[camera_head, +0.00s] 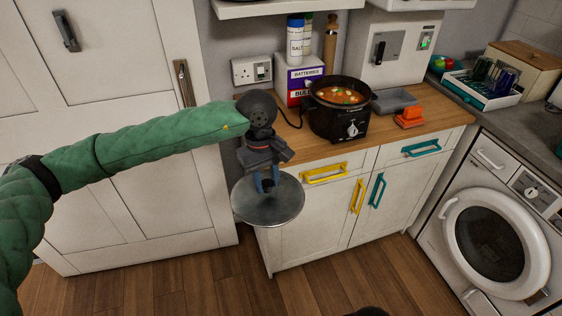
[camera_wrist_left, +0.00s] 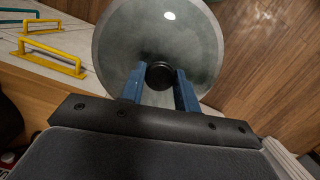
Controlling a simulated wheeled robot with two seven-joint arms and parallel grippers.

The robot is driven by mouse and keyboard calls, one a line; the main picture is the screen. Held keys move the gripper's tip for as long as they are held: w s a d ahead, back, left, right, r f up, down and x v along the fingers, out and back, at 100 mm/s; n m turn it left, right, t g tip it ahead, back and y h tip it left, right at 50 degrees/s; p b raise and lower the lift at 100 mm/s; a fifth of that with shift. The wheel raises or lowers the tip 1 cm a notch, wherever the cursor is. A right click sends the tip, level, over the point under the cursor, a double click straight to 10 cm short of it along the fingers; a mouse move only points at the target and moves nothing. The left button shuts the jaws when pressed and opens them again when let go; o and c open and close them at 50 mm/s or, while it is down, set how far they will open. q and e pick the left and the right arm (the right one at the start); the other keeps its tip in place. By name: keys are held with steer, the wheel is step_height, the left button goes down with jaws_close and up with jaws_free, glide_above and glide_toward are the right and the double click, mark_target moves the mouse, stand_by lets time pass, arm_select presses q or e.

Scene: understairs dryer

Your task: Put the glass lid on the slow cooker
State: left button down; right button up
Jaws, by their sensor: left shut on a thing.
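The black slow cooker (camera_head: 335,122) stands upright and uncovered on the wooden counter, with orange stew and vegetables showing inside. My left gripper (camera_head: 267,184) is shut on the black knob of the round glass lid (camera_head: 268,206). It holds the lid roughly level in the air, in front of the cabinet's left end and lower in the picture than the cooker. In the left wrist view the glass lid (camera_wrist_left: 158,40) spreads out beyond the blue fingers of the left gripper (camera_wrist_left: 160,88), which sit on both sides of the knob (camera_wrist_left: 160,75). My right gripper is not in view.
A shelf (camera_head: 290,8) hangs above. Yellow handles (camera_head: 325,174) stick out from the cabinet front.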

arm_select(q)
steer(key=s+a+f+m, duration=0.1)
steer(key=a+f+m, duration=0.1)
steer(key=a+f, duration=0.3)
steer(key=a+f+m, duration=0.2)
steer(key=a+f, duration=0.4)
steer(key=f, duration=0.6)
steer(key=s+a+f+m, duration=0.1)
steer(key=a+f+m, duration=0.1)
steer(key=a+f, duration=0.3)
step_height(320, 180, down, 5)
steer(key=shift+s+a+r+y, duration=0.15)
steer(key=shift+s+a+y, duration=0.2)
steer(key=shift+a+y, duration=0.05)
steer(key=shift+a, duration=0.1)
